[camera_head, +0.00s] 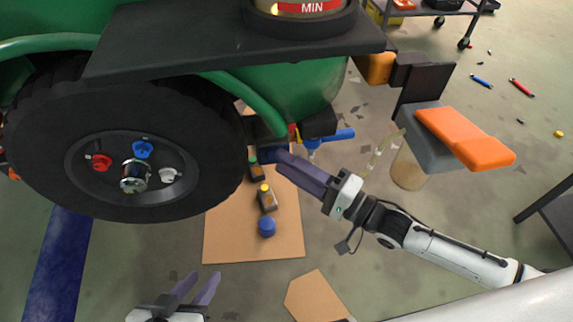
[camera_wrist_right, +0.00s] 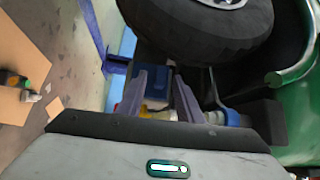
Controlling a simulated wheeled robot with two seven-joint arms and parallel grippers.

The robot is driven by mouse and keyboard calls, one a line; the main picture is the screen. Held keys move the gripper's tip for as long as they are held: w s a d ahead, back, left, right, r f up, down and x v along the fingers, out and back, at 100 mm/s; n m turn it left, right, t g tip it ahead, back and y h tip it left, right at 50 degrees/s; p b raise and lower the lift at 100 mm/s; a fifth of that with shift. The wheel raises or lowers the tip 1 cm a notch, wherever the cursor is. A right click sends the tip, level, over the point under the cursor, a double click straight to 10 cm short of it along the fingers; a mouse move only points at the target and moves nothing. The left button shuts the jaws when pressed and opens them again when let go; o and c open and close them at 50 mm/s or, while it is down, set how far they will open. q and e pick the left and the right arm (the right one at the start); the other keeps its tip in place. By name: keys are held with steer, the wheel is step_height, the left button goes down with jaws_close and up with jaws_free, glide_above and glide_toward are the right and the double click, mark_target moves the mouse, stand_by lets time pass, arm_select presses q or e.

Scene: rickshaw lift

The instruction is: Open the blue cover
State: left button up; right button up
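A blue block-like part (camera_wrist_right: 157,86), perhaps the blue cover, shows in the right wrist view between and beyond my fingertips, with something yellowish below it. I cannot tell if the fingers touch it. In the head view a dark blue part (camera_head: 268,155) sits under the green vehicle, right of the wheel. My right gripper (camera_head: 287,160) reaches under the vehicle there; its fingers (camera_wrist_right: 160,90) stand apart. A blue lever or tap (camera_head: 338,135) is just above it. My left gripper (camera_head: 197,288) is open and empty at the bottom, below the wheel.
The black wheel (camera_head: 135,140) and green body (camera_head: 300,90) crowd the left. Cardboard (camera_head: 230,235) lies on the floor with small bottles (camera_head: 266,197) and a blue round object (camera_head: 266,227). A jar (camera_head: 407,170) stands at right. Another cardboard piece (camera_head: 315,298) lies below.

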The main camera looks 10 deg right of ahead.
arm_select(q)
steer(key=shift+w+d+r, duration=0.15)
steer(key=shift+w, duration=0.05)
arm_select(e)
steer(key=shift+w+a, duration=0.3)
